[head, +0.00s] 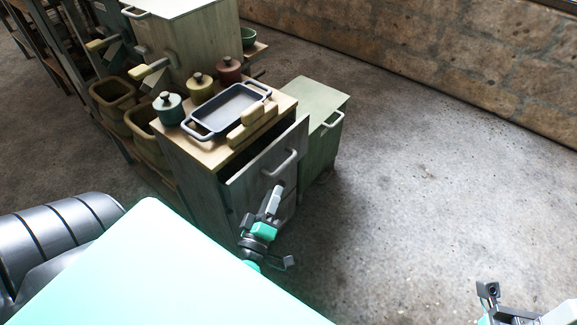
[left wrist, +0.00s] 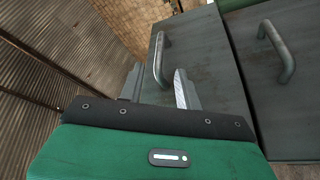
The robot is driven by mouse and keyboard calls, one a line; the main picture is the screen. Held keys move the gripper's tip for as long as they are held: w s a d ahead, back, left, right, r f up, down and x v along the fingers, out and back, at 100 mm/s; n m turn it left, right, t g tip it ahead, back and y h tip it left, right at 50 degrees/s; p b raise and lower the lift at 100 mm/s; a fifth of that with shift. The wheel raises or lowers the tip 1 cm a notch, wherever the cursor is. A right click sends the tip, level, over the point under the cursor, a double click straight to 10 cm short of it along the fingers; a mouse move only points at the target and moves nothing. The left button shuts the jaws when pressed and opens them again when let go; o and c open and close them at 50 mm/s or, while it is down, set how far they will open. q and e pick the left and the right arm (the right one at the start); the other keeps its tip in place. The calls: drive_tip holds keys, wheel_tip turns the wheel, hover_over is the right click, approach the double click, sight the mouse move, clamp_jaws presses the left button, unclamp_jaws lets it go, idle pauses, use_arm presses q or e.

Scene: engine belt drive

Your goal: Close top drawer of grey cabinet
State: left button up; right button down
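The grey cabinet (head: 195,172) has a light wooden top and stands in the middle of the head view. Its top drawer (head: 243,183) is partly pulled out, with a dark gap showing behind its front panel. The drawer's bar handle (head: 280,164) is on that front. My left gripper (head: 275,192) is close to the drawer front, just below the handle in the picture. In the left wrist view its fingers (left wrist: 160,86) are apart, with a handle (left wrist: 159,62) showing ahead between them. I cannot tell if they touch. My right gripper (head: 488,292) is at the lower right, away from the cabinet.
A dark tray (head: 228,110), wooden blocks (head: 252,124) and lidded pots (head: 168,107) stand on the cabinet top. A lower greenish cabinet (head: 318,105) adjoins behind. Baskets (head: 112,98) sit to the left. The floor (head: 420,170) to the right is clear.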

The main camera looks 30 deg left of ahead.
sight(284, 164)
use_arm(q)
drive_tip(key=x, duration=0.9)
drive_tip(key=shift+w+a+r, duration=0.1)
drive_tip(key=shift+w, duration=0.2)
clamp_jaws()
